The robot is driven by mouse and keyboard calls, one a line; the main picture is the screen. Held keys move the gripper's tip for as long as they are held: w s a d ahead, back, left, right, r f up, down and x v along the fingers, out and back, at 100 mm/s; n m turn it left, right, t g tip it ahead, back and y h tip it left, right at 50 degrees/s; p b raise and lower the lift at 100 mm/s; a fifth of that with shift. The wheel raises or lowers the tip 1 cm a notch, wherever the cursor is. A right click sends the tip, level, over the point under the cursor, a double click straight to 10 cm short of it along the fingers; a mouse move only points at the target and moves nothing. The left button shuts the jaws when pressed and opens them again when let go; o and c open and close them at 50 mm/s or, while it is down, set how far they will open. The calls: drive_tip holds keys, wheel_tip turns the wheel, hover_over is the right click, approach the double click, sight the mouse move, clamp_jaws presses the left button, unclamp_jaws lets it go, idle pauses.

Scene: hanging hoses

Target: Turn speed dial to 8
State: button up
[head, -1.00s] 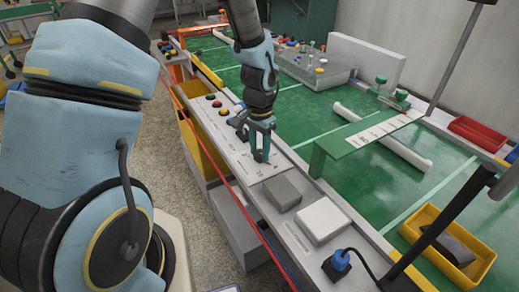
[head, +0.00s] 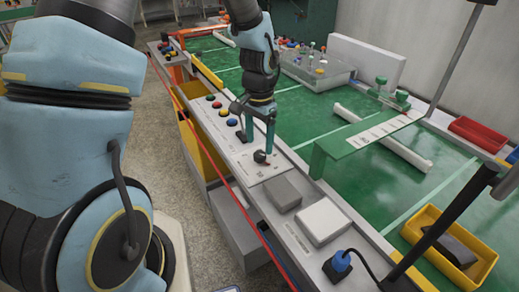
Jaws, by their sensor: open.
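The speed dial (head: 260,157) appears as a small dark knob with a reddish mark, on the light control panel along the conveyor's front edge. Small printed marks lie around it, too small to read, so I cannot tell its setting. My gripper (head: 257,146) points down just above and behind the dial, its two teal fingers spread apart with nothing between them. The right finger comes close to the dial; whether it touches I cannot tell.
Red, yellow and blue buttons (head: 222,111) sit on the panel to the left. A grey box (head: 283,194) and a white box (head: 323,221) stand on the panel nearer me. A red cord (head: 225,176) runs along the front. A yellow tray (head: 477,256) is at right.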

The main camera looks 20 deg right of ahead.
sight(259, 154)
wheel_tip(259, 154, up, 7)
idle(0.3)
drive_tip(key=shift+f, duration=0.1)
